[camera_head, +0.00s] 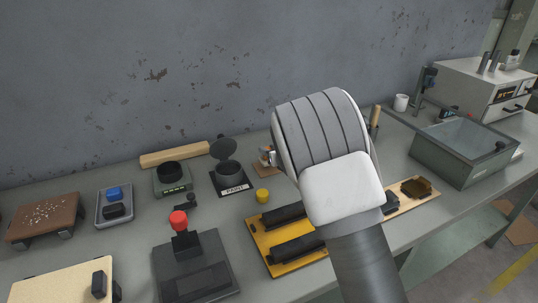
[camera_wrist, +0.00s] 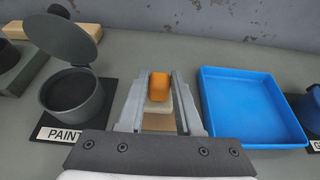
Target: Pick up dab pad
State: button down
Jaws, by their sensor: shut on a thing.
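My gripper (camera_wrist: 160,82) is shut on a small orange block with a pale lower part, which I take to be the dab pad (camera_wrist: 160,87). The pad sits between the two grey fingers in the wrist view. A tan wooden piece (camera_wrist: 158,123) shows below it; I cannot tell whether the pad touches it. In the head view my wrist and arm cover the fingers and most of the pad's area.
An open pot labelled PAINT (camera_wrist: 72,98) stands left of my fingers, its lid raised. A blue tray (camera_wrist: 252,138) is close on the right. In the head view are a red-knobbed press (camera_head: 180,222), a yellow fixture (camera_head: 262,238) and a basin (camera_head: 455,160).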

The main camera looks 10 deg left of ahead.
notch_tip(320, 180, up, 2)
jog(key=shift+r, duration=0.2)
jog(key=s+d+r+p, duration=0.1)
jog(key=d+r, duration=0.5)
jog(key=d, duration=0.5)
jog(key=shift+d+r, duration=0.3)
jog(key=shift+d, duration=0.05)
jog(key=shift+a, duration=0.1)
dwell(1.3)
